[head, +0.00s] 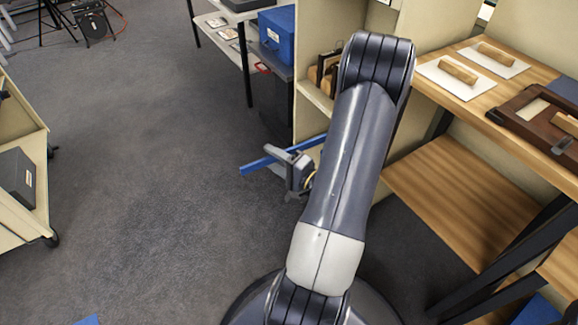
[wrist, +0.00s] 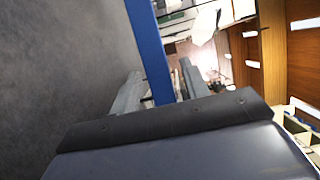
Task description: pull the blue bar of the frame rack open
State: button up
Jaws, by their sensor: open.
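The blue bar (head: 255,164) sticks out low to the left of a cream shelf unit (head: 306,122); my arm hides where its right end joins. In the wrist view the bar (wrist: 148,42) runs down from the top edge and passes between the two fingers. My gripper (head: 279,154) is at the bar, with its fingers apart on either side of it. In the wrist view my gripper (wrist: 160,84) is open, and a gap shows between the bar and the right finger. Contact with the left finger cannot be told.
A cream cart (head: 22,185) stands at the far left. The grey carpet (head: 150,160) between is clear.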

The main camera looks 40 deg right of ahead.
jog(key=s+d+p, duration=0.1)
jog(key=s+p, duration=0.1)
jog(key=s, duration=0.8)
jog(key=shift+d, duration=0.25)
dwell(0.4)
jog(key=shift+w+a+b, duration=0.25)
jog(key=shift+w+b, duration=0.1)
jog(key=shift+w, duration=1.4)
jog(key=shift+w+a+b, duration=0.3)
jog(key=shift+w+b, duration=0.1)
jog(key=shift+w, duration=1.35)
jog(key=shift+w+a+b, duration=0.25)
jog(key=shift+w+b, duration=0.1)
jog(key=shift+w, duration=1.4)
